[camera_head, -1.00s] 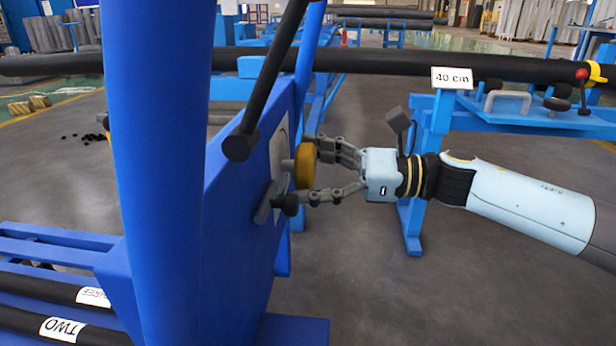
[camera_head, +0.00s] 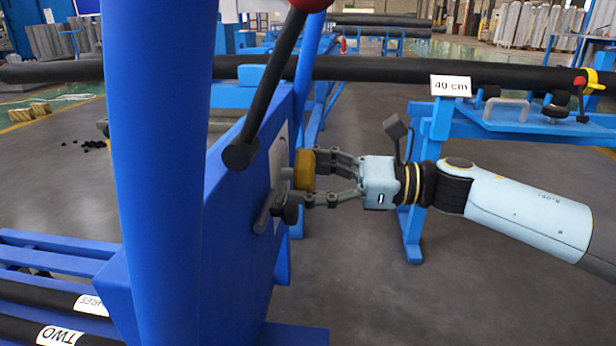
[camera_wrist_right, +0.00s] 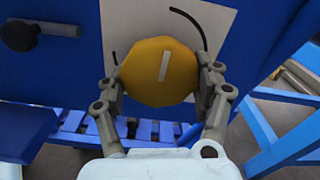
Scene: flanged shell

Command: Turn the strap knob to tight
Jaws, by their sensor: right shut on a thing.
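The strap knob is a yellow, many-sided knob (camera_head: 305,170) on a short grey shaft, on the side of the blue frame. In the right wrist view the knob (camera_wrist_right: 150,72) faces me, with a pale pointer line that stands nearly upright, its top leaning slightly right. A light plate (camera_wrist_right: 228,22) with black curved marks lies behind it. My right gripper (camera_head: 318,178) is shut on the knob; in the right wrist view its fingers (camera_wrist_right: 160,85) sit on the knob's left and right sides. My left gripper is in neither view.
A black lever (camera_head: 265,95) slants across the blue frame (camera_head: 165,170) near the knob. A small dark handle (camera_head: 285,210) sits just below the knob. A long black pipe (camera_head: 390,70) and a blue stand with a "40 cm" sign (camera_head: 450,86) are behind my right arm.

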